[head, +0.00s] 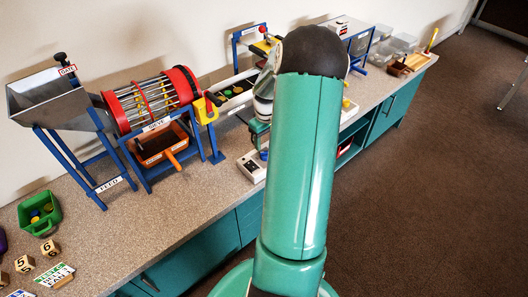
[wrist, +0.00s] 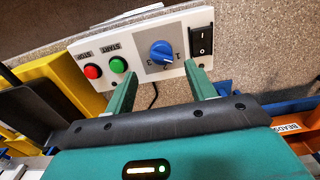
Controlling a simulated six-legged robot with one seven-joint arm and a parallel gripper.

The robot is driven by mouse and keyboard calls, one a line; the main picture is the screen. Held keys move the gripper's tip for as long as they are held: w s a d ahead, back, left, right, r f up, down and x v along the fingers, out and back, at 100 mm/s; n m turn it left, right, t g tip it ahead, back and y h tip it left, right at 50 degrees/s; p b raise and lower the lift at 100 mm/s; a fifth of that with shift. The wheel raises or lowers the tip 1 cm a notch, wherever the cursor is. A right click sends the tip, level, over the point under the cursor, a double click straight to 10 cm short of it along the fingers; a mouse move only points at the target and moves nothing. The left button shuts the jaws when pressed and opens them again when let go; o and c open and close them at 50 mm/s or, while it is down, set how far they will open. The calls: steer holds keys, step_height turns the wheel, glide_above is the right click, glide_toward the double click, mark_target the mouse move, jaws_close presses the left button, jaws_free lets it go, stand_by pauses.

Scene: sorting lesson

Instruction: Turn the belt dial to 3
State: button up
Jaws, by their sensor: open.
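The control box (wrist: 190,28) is a pale panel seen upside down in the wrist view. Its blue belt dial (wrist: 161,52) sits on a grey square with small numbers around it; I cannot tell for sure which number it points at. My gripper (wrist: 158,73) is open, its two green fingers apart on either side of the dial's line and short of it, with nothing between them.
The panel also has a red stop button (wrist: 92,71), a green start button (wrist: 118,65) and a black rocker switch (wrist: 201,40). The red drum sieve (head: 150,100) and blue frames stand left of the box. The counter (head: 195,205) in front is clear.

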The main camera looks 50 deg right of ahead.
mark_target(265, 152)
step_height(265, 152, down, 6)
steer(key=shift+w+a+f, duration=0.1)
steer(key=shift+f, duration=0.1)
steer(key=c, duration=1)
steer(key=shift+o, duration=0.2)
steer(key=shift+m, duration=0.5)
steer(key=m, duration=0.4)
steer(key=shift+r+m, duration=0.1)
steer(key=shift+m, duration=0.2)
steer(key=m, duration=1.2)
steer(key=shift+m, duration=0.4)
steer(key=m, duration=0.5)
steer(key=shift+m, duration=0.4)
